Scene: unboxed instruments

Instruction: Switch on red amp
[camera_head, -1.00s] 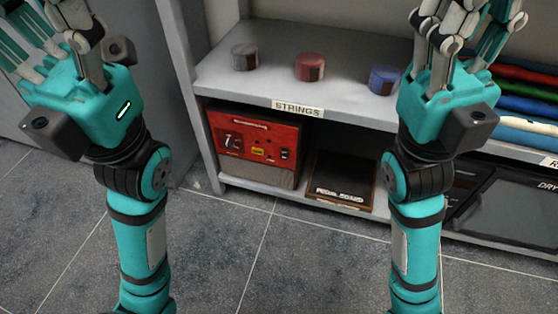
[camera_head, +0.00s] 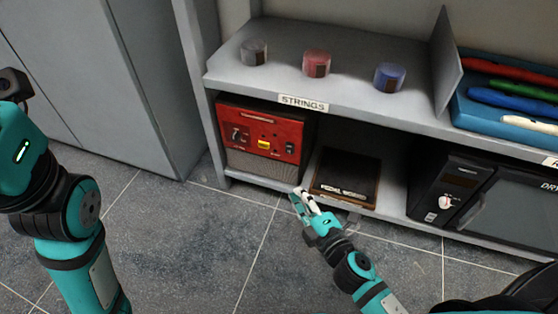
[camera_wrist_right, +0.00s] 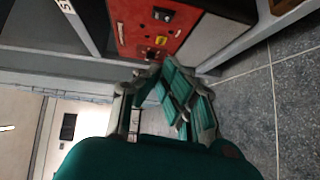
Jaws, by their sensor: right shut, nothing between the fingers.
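The red amp (camera_head: 262,135) stands on the lower shelf at the left, with a red control panel on top and a grey speaker grille below. Its panel carries a dark socket at the left, a yellow label, small knobs and a dark switch (camera_head: 290,149) at the right. My right gripper (camera_head: 302,194) is shut and empty, in front of the lower shelf, below and right of the amp and apart from it. In the right wrist view the amp's red panel (camera_wrist_right: 140,25) lies beyond the fingers. My left arm is at the left edge, its fingers out of frame.
A pedal board (camera_head: 345,177) lies right of the amp, with a dark dry cabinet (camera_head: 450,190) further right. Three string tins, grey (camera_head: 254,52), red (camera_head: 316,63) and blue (camera_head: 389,76), sit on the upper shelf. The tiled floor in front is clear.

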